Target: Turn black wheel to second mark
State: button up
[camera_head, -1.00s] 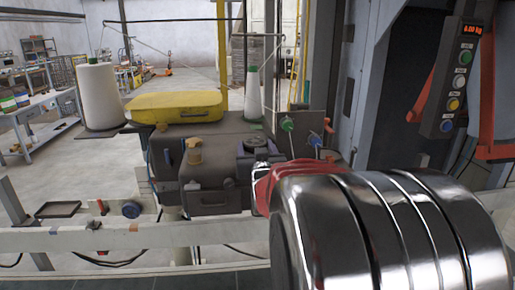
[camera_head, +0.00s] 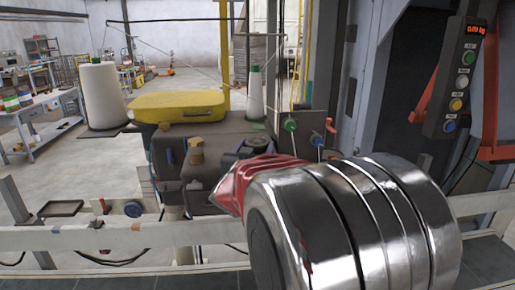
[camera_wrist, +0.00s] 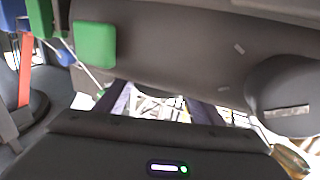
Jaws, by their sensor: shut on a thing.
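The black wheel (camera_head: 258,143) shows in the head view on top of the grey bagger unit (camera_head: 222,130), partly covered by my red and chrome arm links. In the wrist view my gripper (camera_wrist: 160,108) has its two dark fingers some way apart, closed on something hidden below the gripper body. The wheel is the likeliest thing in its grasp, but the contact cannot be seen. A dark round part (camera_wrist: 285,90) with a pale bar lies to the right in the wrist view. Pale marks (camera_wrist: 239,48) show on the grey surface. Which mark is the second is unclear.
A button panel (camera_head: 459,85) hangs at right. A pale rail (camera_head: 175,236) crosses in front.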

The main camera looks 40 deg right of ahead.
jog(key=shift+m+g+h, duration=0.3)
jog(key=shift+g, duration=0.1)
jog(key=shift+w+m+g+h, duration=0.2)
jog(key=shift+m+g+h, duration=0.6)
jog(key=shift+m+g, duration=0.6)
jog(key=shift+g+h, duration=0.3)
jog(key=shift+g, duration=0.5)
jog(key=o, duration=1)
jog(key=shift+o, duration=0.2)
jog(key=shift+a, duration=0.1)
jog(key=shift+a, duration=0.45)
jog(key=v, duration=1.3)
jog(key=shift+s+d, duration=0.1)
jog(key=shift+s, duration=0.05)
